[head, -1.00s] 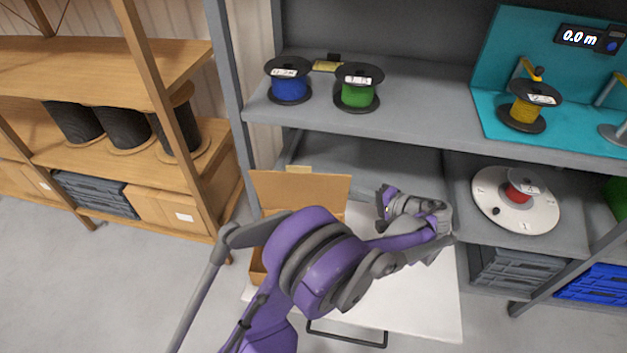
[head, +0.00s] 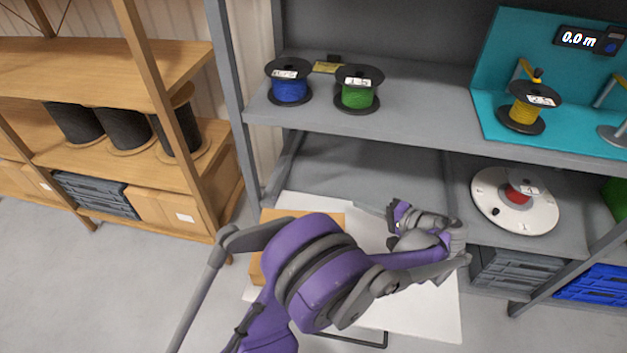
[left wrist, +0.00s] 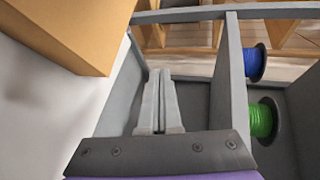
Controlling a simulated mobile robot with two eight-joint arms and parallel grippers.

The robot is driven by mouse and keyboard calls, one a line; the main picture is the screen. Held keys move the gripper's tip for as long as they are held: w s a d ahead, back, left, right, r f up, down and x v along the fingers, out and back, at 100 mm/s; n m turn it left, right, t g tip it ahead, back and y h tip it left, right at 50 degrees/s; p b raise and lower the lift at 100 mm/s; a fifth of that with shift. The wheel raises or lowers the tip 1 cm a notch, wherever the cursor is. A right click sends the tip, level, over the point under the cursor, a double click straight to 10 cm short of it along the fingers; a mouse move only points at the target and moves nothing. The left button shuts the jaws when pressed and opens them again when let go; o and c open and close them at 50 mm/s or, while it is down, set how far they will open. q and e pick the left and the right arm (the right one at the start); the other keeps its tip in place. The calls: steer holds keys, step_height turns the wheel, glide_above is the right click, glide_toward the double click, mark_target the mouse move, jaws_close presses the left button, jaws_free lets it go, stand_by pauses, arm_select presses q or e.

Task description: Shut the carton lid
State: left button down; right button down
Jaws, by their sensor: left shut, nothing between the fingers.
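The brown cardboard carton (head: 272,215) sits on a white board, largely hidden behind my left arm. Its lid lies down over the top as far as I can see; its front is covered. In the left wrist view a corner of the carton (left wrist: 75,30) shows at the upper left. My left gripper (head: 393,214) is to the right of the carton, apart from it. Its fingers (left wrist: 158,100) are together with nothing between them. My right gripper is not in view.
The white board (head: 425,305) is clear right of the carton. Behind it, a grey shelf (head: 415,120) holds blue (head: 289,88) and green (head: 358,92) reels. A white disc (head: 535,215) with a red reel is at the right. A wooden rack (head: 110,70) stands left.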

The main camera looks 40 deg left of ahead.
arm_select(q)
steer(key=shift+p+v, duration=0.4)
steer(key=shift+v, duration=2.1)
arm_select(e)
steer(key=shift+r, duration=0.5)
